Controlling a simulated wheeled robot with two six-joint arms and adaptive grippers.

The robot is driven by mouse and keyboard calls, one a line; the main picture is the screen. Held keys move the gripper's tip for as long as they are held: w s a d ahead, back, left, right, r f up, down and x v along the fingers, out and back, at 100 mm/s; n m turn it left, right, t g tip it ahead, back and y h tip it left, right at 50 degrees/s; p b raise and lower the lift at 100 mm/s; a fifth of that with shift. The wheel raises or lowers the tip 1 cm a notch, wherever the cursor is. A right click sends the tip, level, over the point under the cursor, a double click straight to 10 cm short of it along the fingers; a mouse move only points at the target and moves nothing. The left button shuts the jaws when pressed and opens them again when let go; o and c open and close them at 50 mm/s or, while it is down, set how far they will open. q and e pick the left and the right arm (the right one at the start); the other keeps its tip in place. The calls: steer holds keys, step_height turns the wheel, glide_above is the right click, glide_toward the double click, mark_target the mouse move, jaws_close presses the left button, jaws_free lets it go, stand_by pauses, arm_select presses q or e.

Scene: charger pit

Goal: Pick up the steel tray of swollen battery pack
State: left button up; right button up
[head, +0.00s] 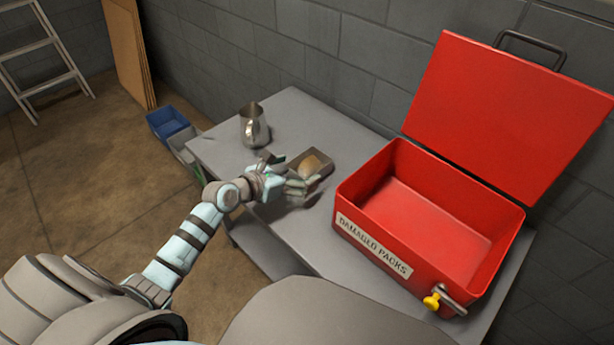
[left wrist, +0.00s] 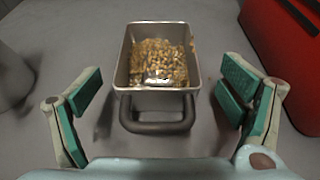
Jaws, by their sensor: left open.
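The steel tray (head: 327,168) is a small grey metal pan on the table, holding a rounded tan pack (head: 309,163). In the left wrist view the tray (left wrist: 122,70) lies straight ahead, its looped handle (left wrist: 158,127) facing me. Its contents (left wrist: 158,62) look lumpy and gold-brown there. My left gripper (head: 292,179) is open beside the tray's near side. In the left wrist view its green-padded fingers (left wrist: 160,88) stand wide apart on either side of the handle, touching neither handle nor tray. My right gripper is not in view.
An open red box (head: 362,210) labelled "DAMAGED PACKS" stands on the table right of the tray, lid up. A metal pitcher (head: 250,127) stands to the tray's upper left. The grey table (head: 215,150) has free room at its left. Bins (head: 167,122) sit on the floor.

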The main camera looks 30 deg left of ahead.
mark_target(308, 168)
arm_select(q)
steer(key=b+x, duration=0.1)
steer(key=x, duration=0.2)
steer(key=shift+w+a+f+b, duration=0.1)
steer(key=shift+w+f+b, duration=0.05)
steer(key=shift+f+b, duration=0.25)
steer(key=shift+w, duration=0.25)
steer(key=shift+s+r, duration=0.1)
steer(key=shift+r, duration=0.05)
steer(key=shift+c, duration=0.4)
steer(key=c, duration=1.3)
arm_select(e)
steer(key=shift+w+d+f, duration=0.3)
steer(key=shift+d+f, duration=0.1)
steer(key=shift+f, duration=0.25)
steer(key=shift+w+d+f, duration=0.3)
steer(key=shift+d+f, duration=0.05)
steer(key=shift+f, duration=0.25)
